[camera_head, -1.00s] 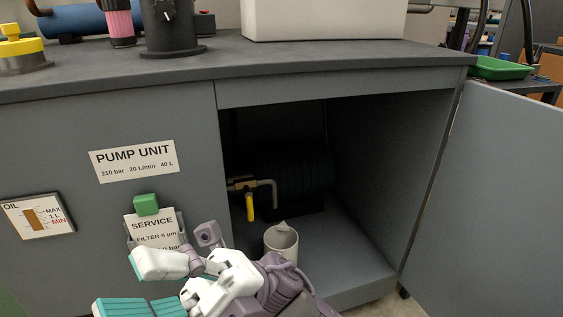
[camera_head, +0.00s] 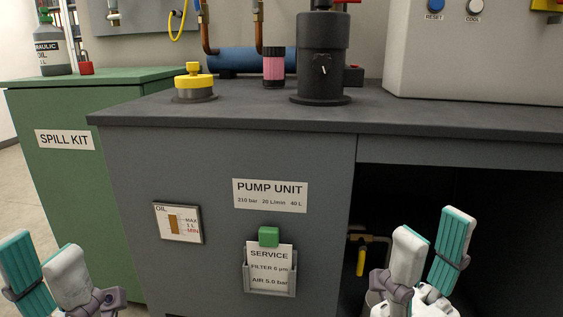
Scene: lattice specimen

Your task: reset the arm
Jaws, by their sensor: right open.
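My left gripper (camera_head: 43,262) is in the lower left corner of the head view, in front of the green cabinet. Its teal-padded finger and pale finger stand apart with nothing between them. My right gripper (camera_head: 432,246) is at the lower right, in front of the dark cabinet opening (camera_head: 490,215). Its fingers point up, spread apart and empty. Most of both arms is out of view.
The grey pump unit cabinet (camera_head: 220,160) fills the middle, with a service card holder (camera_head: 270,285) on its front. A black cylinder (camera_head: 322,60), a yellow-topped cap (camera_head: 194,82) and a pink-banded part (camera_head: 274,68) stand on top. A yellow-handled valve (camera_head: 361,262) is inside. The green cabinet (camera_head: 70,200) is left.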

